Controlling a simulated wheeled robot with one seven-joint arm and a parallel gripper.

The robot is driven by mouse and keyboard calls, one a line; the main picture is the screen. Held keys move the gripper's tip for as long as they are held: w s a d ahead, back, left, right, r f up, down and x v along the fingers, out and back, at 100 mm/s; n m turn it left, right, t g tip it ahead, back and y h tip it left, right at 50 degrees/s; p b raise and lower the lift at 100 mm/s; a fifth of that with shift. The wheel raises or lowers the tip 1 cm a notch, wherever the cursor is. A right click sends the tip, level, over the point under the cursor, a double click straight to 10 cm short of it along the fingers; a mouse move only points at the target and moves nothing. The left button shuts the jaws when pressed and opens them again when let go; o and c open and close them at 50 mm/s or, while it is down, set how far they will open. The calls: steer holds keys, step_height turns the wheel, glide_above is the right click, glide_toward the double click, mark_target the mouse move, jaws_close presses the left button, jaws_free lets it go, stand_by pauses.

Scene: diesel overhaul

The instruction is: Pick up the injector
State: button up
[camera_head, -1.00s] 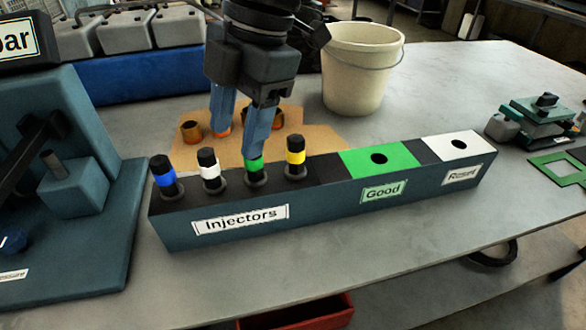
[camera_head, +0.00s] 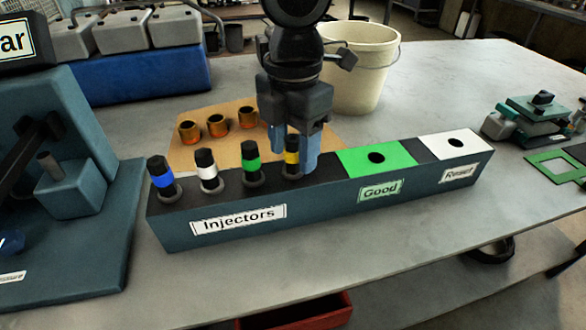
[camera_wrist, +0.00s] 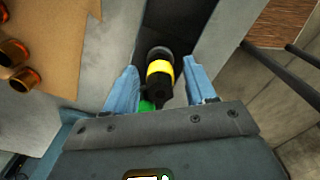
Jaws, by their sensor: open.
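Several injectors stand upright in a row in the dark rack (camera_head: 225,232) labelled "Injectors". From left they have a blue band (camera_head: 162,178), a white band (camera_head: 207,170), a green band (camera_head: 250,165) and a yellow band (camera_head: 291,156). My gripper (camera_head: 295,155) is open at the yellow-banded injector. In the wrist view the yellow-banded injector (camera_wrist: 159,75) stands between the two blue fingers (camera_wrist: 163,85), with gaps on both sides. The green-banded injector (camera_wrist: 146,106) is partly hidden behind my gripper body.
Copper-coloured cups (camera_head: 217,126) sit on a cardboard sheet (camera_head: 190,158) behind. A cream bucket (camera_head: 362,75) stands behind the rack.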

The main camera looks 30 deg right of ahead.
steer(key=shift+f, duration=0.25)
steer(key=shift+c, duration=0.4)
jaws_close()
